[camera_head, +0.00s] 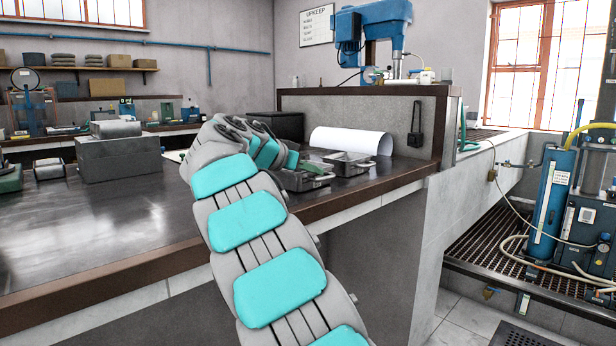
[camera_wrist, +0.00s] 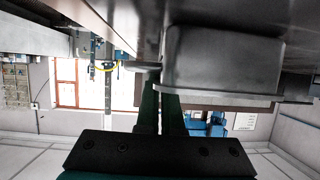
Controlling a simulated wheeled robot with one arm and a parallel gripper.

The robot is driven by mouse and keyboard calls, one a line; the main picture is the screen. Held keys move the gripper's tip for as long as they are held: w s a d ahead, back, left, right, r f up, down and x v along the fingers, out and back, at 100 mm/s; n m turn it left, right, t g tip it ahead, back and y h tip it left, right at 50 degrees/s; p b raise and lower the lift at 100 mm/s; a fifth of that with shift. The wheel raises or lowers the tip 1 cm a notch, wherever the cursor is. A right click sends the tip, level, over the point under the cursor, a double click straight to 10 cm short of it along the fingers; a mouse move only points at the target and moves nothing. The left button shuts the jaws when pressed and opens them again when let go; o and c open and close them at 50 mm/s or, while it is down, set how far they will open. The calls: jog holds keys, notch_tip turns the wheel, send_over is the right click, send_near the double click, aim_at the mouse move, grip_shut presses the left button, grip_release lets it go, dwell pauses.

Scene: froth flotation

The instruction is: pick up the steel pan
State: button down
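A grey steel pan (camera_wrist: 222,58) fills the upper middle of the wrist view, which looks upside down. A small tab or handle (camera_wrist: 143,66) sticks out to the left from its rim. My gripper (camera_wrist: 160,94) has its two dark green fingers close together, with a narrow gap between them. Their tips reach the pan's rim beside the tab, and I cannot tell if they touch or hold it.
A white paper roll (camera_head: 350,140) lies behind the pans, against a low grey wall (camera_head: 352,104). The dark counter (camera_head: 120,220) is clear at front left. A grey block (camera_head: 118,158) stands farther left. The counter's brown edge (camera_head: 405,178) runs close by the pans.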

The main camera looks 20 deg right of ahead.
jog(key=shift+r, duration=0.15)
jog(key=shift+r, duration=1.6)
jog(key=s+a+r+b, duration=0.1)
jog(key=s+b, duration=0.2)
jog(key=s, duration=1.3)
jog(key=shift+a+r, duration=0.25)
